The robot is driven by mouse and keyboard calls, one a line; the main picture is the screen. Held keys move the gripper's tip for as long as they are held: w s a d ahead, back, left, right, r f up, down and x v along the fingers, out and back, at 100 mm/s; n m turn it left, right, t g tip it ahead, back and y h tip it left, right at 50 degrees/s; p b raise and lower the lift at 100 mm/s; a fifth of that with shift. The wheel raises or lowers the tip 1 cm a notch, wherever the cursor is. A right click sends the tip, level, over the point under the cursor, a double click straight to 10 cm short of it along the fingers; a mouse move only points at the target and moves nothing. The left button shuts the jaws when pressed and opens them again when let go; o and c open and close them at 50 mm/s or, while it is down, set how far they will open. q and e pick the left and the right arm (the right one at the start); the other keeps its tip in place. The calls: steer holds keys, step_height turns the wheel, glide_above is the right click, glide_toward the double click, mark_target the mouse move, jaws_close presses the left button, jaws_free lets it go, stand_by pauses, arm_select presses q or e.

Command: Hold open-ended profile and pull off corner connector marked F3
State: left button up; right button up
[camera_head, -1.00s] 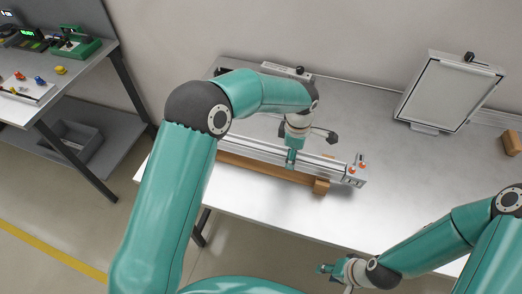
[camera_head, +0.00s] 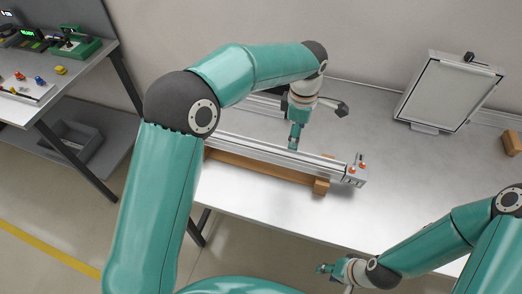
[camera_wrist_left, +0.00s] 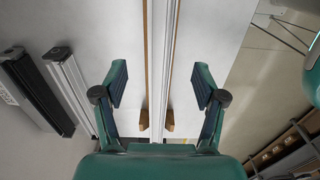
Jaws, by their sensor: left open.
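The silver profile (camera_head: 255,149) lies across wooden supports (camera_head: 321,187) on the table. A grey corner connector (camera_head: 355,175) with orange parts sits at its right end; I cannot read its mark. My left gripper (camera_head: 294,146) points down above the profile, left of the connector. In the left wrist view my left gripper (camera_wrist_left: 160,85) is open, and the profile (camera_wrist_left: 165,50) runs between its spread fingers without being gripped. My right gripper (camera_head: 324,268) is low at the bottom, in front of the table's front edge, apart from the profile; its jaws are too small to read.
The metal table (camera_head: 415,180) is clear right of the profile. A framed lightbox panel (camera_head: 446,95) leans at the back right, near a wooden block (camera_head: 511,142). More bars (camera_wrist_left: 72,88) lie beyond the profile. A side bench (camera_head: 45,70) stands at the left.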

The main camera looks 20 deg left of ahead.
arm_select(q)
steer(key=r, duration=0.1)
steer(key=y, duration=0.5)
glide_toward(262, 146)
steer(key=shift+h, duration=0.3)
steer(key=x, duration=1)
steer(key=shift+a+f, duration=0.15)
steer(key=shift+a, duration=0.2)
steer(key=shift+w, duration=0.1)
steer(key=shift+c, duration=1.4)
jaws_close()
